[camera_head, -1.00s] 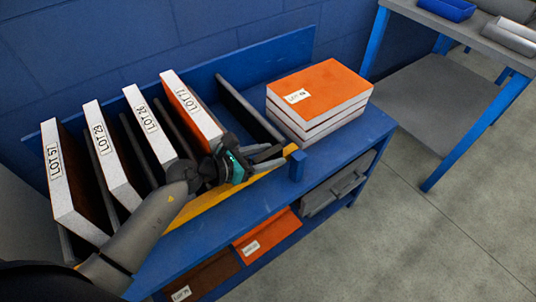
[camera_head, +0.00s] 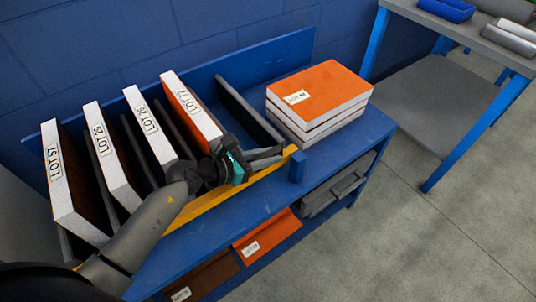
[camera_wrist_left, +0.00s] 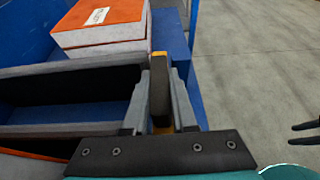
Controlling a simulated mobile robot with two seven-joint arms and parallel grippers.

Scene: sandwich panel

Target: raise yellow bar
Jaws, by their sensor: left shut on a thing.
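The yellow bar (camera_head: 203,209) runs along the front of the blue rack, low in front of the upright panels. Its right end meets a short blue post (camera_head: 297,166). My left gripper (camera_head: 275,156) is at the bar's right part, shut on it. In the left wrist view, the gripper (camera_wrist_left: 159,95) has a finger on each side of a dark upright piece, with yellow showing at its top and below. The fingers hide part of the bar. Two dark prongs at the wrist view's right edge may be my right gripper (camera_wrist_left: 304,132); its opening is unclear.
Several lot-labelled panels (camera_head: 148,128) stand in slots behind the bar. An orange-topped stack (camera_head: 318,90) lies to the right on the blue rack (camera_head: 350,150). Boards (camera_head: 267,231) fill the lower shelf. A blue-legged table (camera_head: 440,100) stands at right; the floor between is clear.

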